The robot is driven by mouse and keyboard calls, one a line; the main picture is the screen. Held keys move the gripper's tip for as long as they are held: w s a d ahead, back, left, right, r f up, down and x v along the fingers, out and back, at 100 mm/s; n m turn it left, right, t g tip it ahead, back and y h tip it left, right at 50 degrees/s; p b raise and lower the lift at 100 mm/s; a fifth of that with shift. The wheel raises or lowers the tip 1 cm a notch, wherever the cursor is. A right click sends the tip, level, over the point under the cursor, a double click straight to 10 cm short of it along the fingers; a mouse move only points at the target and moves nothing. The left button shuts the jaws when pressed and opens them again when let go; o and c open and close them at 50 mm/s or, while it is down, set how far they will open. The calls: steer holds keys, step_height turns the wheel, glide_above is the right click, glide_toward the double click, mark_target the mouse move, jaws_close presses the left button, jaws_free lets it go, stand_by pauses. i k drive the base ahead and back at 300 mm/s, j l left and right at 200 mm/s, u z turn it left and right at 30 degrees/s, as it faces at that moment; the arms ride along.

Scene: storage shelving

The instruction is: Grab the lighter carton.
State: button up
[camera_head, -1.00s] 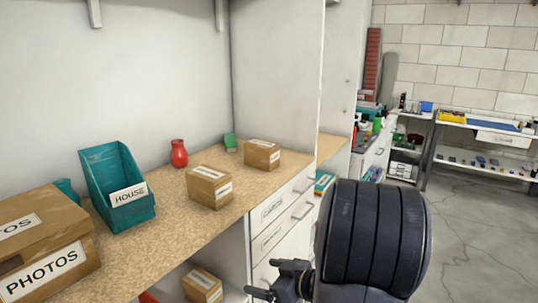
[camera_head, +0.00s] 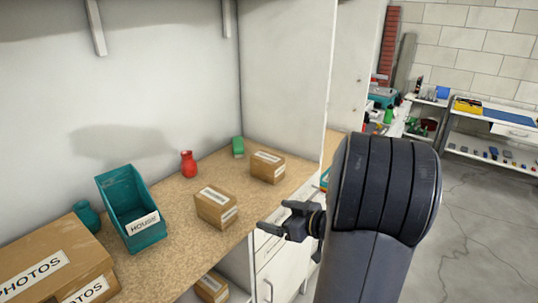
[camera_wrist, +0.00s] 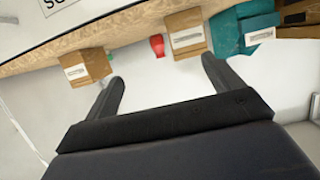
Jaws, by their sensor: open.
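Two small tan cartons with white labels stand on the counter: a nearer carton (camera_head: 210,209) and a farther carton (camera_head: 265,172) to its right. They look close in colour, and their weight cannot be seen. The upside-down wrist view shows the farther carton (camera_wrist: 76,62) at left and the nearer carton (camera_wrist: 185,22) near the top. A third carton (camera_head: 208,288) sits on the shelf below, partly cut off. My gripper (camera_head: 272,217) is open and empty, right of the nearer carton by the counter's front edge. Its fingers (camera_wrist: 162,72) are apart in the wrist view.
On the counter (camera_head: 180,258) stand a teal HOUSE bin (camera_head: 150,235), a large PHOTOS box (camera_head: 60,250), a red vase (camera_head: 188,165), a teal vase (camera_head: 86,216) and a green item (camera_head: 238,147). A white side panel (camera_head: 285,75) bounds the bay. Open floor (camera_head: 470,230) lies right.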

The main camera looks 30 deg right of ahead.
mark_target(267, 166)
steer(key=i+l, duration=0.35)
steer(key=l, duration=0.3)
steer(key=i+l, duration=0.2)
steer(key=l+u, duration=0.05)
steer(key=l, duration=0.05)
